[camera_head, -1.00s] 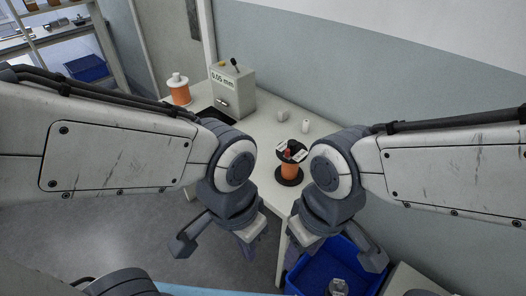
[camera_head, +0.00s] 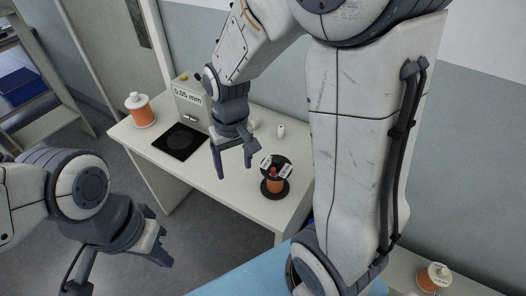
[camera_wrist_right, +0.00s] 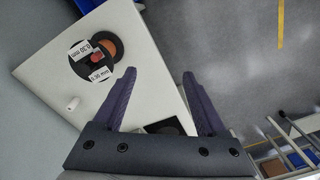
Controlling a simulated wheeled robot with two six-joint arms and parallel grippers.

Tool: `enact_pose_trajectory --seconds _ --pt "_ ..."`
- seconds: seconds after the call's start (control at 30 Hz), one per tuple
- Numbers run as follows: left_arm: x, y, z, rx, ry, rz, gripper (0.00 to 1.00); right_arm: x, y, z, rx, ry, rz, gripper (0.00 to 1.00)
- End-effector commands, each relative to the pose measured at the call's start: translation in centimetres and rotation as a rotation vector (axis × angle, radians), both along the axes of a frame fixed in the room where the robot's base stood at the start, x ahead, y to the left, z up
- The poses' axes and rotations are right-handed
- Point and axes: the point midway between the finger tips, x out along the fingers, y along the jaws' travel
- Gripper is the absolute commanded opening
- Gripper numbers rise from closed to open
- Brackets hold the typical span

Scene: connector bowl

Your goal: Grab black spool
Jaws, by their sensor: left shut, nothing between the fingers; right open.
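The black spool (camera_head: 275,165) stands upright on the white table, with black flanges, orange winding and white labels on top. It also shows in the right wrist view (camera_wrist_right: 78,50), seen from above, to the left of the fingers. My right gripper (camera_head: 236,172) is open and empty above the table, to the left of the spool and apart from it. Its two purple fingers (camera_wrist_right: 162,98) frame bare table edge and floor in the wrist view. My left gripper (camera_head: 160,238) is shut and empty at the lower left, away from the table; its fingers are partly hidden.
A grey gauge box (camera_head: 188,103) reading 0.05 mm stands at the table's back, with a black pad (camera_head: 181,141) before it. A white and orange spool (camera_head: 140,110) stands at the far left. A small white cylinder (camera_head: 281,130) stands behind the black spool. Another spool (camera_head: 433,277) is lower right.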

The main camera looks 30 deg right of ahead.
Motion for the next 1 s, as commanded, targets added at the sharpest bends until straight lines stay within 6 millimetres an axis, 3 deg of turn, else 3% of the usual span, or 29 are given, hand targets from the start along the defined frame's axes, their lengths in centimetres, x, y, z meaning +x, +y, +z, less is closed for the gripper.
enact_pose_trajectory --seconds 0.03,0.1,0.2,0.33,0.63,1.0 --pt "0.0 0.0 2.2 0.000 0.000 0.000 0.00 1.5 -3.0 1.0 -0.007 0.012 -0.103 0.74" --pt "0.0 0.0 3.3 0.000 0.000 0.001 0.00 2.8 -6.5 0.8 -0.011 0.019 -0.212 0.74" --pt "0.0 0.0 4.5 0.000 0.000 0.001 0.00 3.8 -10.6 0.4 -0.017 0.024 -0.331 0.74" --pt "0.0 0.0 5.1 0.000 0.000 0.001 0.00 4.0 -13.8 -0.3 -0.021 0.028 -0.418 0.74" --pt "0.0 0.0 5.7 0.001 0.001 0.001 0.00 4.0 -14.7 -4.6 -0.022 0.032 -0.442 0.74" --pt "0.0 0.0 7.0 0.000 0.000 0.002 0.00 4.0 -14.6 -7.7 -0.021 0.033 -0.441 0.74"
